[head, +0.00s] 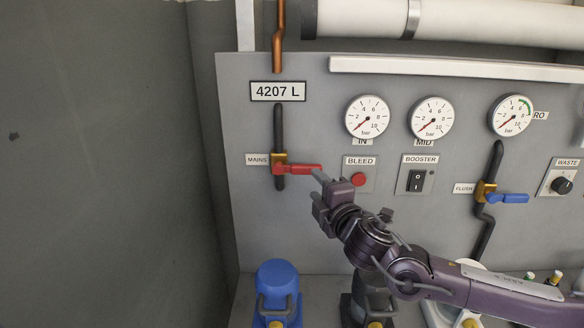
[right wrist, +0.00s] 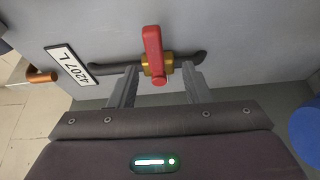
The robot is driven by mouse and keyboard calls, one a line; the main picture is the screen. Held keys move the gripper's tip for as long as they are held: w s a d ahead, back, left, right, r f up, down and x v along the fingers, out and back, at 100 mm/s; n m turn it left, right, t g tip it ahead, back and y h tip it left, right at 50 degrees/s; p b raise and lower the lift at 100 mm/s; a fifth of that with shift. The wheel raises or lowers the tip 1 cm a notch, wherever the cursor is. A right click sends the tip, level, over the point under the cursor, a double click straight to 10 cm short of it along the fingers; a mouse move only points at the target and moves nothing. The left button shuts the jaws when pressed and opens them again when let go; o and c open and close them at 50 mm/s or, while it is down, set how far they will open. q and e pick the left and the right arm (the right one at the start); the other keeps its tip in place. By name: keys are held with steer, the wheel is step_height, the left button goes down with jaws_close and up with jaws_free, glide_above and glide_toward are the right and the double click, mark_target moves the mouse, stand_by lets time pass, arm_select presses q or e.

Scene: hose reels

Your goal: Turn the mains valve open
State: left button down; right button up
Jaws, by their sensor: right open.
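The mains valve has a brass body (head: 279,163) on a dark vertical pipe, beside the MAINS label (head: 257,160). Its red lever (head: 298,169) points right, crosswise to the pipe. My right gripper (head: 318,188) is open at the lever's free end, with one finger overlapping that end in the head view. In the right wrist view the red lever (right wrist: 153,50) lies between the two spread fingers of the gripper (right wrist: 160,76), with gaps on both sides. Neither finger is visibly closed on it. My left gripper is not in view.
A red BLEED button (head: 358,179) and a BOOSTER switch (head: 416,181) sit right of the lever. A blue-levered FLUSH valve (head: 508,198) is farther right. Three gauges are above. A blue pump-like housing (head: 277,280) stands below. The left wall is bare.

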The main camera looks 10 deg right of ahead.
mark_target(308, 172)
steer(key=shift+w+d+r, duration=0.2)
steer(key=shift+w+r, duration=0.2)
steer(key=shift+r, duration=0.05)
steer(key=w+p, duration=0.1)
steer(key=w, duration=0.1)
steer(key=w+p, duration=0.1)
steer(key=w, duration=0.1)
steer(key=w+a+p, duration=0.1)
steer(key=w, duration=0.2)
steer(key=shift+f, duration=0.15)
jaws_close()
